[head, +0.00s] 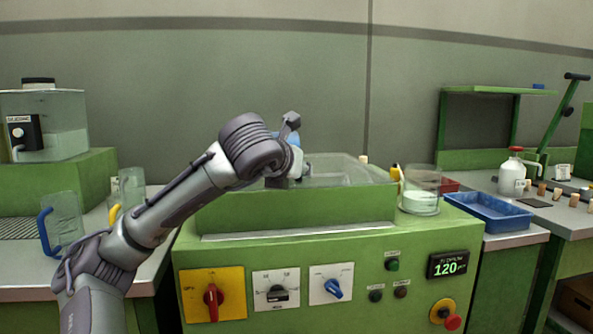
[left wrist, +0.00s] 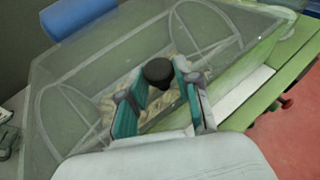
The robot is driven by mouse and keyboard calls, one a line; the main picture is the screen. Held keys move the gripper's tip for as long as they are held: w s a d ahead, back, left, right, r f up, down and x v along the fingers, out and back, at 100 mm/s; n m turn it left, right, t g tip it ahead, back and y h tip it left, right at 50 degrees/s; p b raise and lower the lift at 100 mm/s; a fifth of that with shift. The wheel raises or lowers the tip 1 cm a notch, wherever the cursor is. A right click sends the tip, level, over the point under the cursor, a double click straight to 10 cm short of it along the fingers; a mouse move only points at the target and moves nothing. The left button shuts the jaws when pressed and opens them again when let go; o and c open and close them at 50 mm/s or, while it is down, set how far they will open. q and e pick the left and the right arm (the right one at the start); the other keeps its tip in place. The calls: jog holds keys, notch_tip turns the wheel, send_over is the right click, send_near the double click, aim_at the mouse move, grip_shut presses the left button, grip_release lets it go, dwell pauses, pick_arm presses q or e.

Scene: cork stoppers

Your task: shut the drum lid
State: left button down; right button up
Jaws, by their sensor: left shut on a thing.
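The clear drum lid (head: 345,172) lies low over the green drum housing (head: 300,214) in the head view. I cannot tell whether its edge touches the housing all round. In the left wrist view the clear lid (left wrist: 95,65) fills much of the picture, with rounded drum frames and pale corks seen through it. My left gripper (head: 292,172) is at the lid's left part. In the left wrist view its fingers (left wrist: 160,88) are shut on a black round knob (left wrist: 158,72) on the lid. The head view hides the knob behind my gripper. My right gripper is not in view.
The machine front has a red knob (head: 212,296), a blue knob (head: 333,289) and a display reading 120 (head: 448,265). A glass beaker (head: 421,198) stands right of the lid, beside a blue tray (head: 488,211). Clear jugs (head: 66,216) stand at left, near my arm.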

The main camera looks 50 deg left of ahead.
pick_arm(q)
jog(key=shift+w+d+f, duration=0.1)
jog(key=shift+d+f, duration=0.1)
jog(key=shift+f, duration=0.4)
jog(key=c, duration=0.8)
grip_release()
jog(key=shift+r, duration=0.1)
jog(key=shift+r, duration=0.1)
jog(key=v, duration=1.2)
jog(key=shift+a+r, duration=0.1)
jog(key=shift+r, duration=0.1)
